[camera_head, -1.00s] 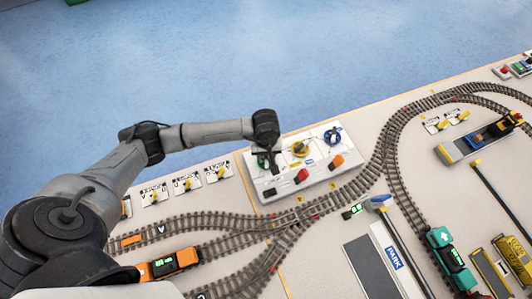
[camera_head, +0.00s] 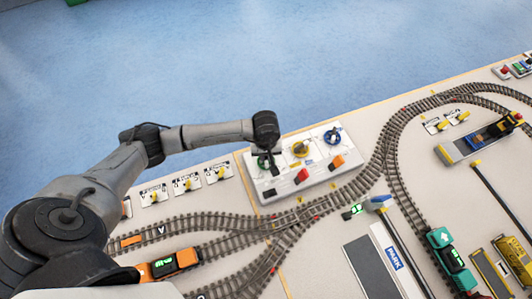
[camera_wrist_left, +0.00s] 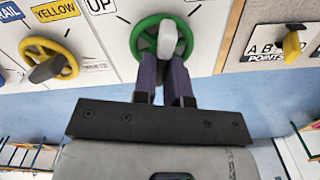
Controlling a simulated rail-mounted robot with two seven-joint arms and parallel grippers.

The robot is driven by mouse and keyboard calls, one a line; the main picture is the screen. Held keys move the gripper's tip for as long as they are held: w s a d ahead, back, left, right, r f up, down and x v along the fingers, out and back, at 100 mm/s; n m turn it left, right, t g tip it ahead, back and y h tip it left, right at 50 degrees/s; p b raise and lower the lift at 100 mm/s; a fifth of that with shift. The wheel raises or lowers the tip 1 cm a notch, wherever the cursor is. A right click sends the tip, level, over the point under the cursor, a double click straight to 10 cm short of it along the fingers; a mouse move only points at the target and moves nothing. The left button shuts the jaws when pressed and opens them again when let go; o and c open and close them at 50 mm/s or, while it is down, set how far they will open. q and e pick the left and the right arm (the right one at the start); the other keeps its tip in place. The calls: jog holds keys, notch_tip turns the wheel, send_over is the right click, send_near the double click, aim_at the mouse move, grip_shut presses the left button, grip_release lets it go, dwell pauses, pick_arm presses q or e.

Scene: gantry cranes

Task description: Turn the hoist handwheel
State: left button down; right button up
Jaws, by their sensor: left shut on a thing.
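The white control panel (camera_head: 318,183) carries a green handwheel (camera_head: 261,163), a yellow handwheel (camera_head: 301,149) and a blue handwheel (camera_head: 333,136). My left gripper (camera_head: 272,167) is at the green handwheel, partly hiding it in the head view. In the left wrist view, the fingers (camera_wrist_left: 166,62) are shut on the grey crank grip (camera_wrist_left: 167,40) of the green handwheel (camera_wrist_left: 139,28). The yellow handwheel (camera_wrist_left: 68,60) also shows there, with the word "UP" between the two wheels. My right gripper is not in view.
Tracks (camera_head: 300,214) run close in front. An orange locomotive (camera_head: 175,262) stands on the lower left track.

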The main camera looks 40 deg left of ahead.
pick_arm(q)
jog(key=shift+n, duration=0.3)
jog(key=n, duration=0.3)
jog(key=shift+s+a, duration=0.1)
jog(key=shift+a, duration=0.05)
jog(key=n, duration=0.3)
jog(key=shift+s+n, duration=0.15)
jog(key=shift+n, duration=0.15)
jog(key=n, duration=0.3)
jog(key=shift+s, duration=0.1)
jog(key=shift+s+n, duration=0.1)
jog(key=shift+n, duration=1.5)
jog(key=c, duration=1.2)
grip_release()
jog(key=shift+o, duration=0.2)
jog(key=shift+r+p, duration=0.1)
jog(key=shift+p, duration=0.2)
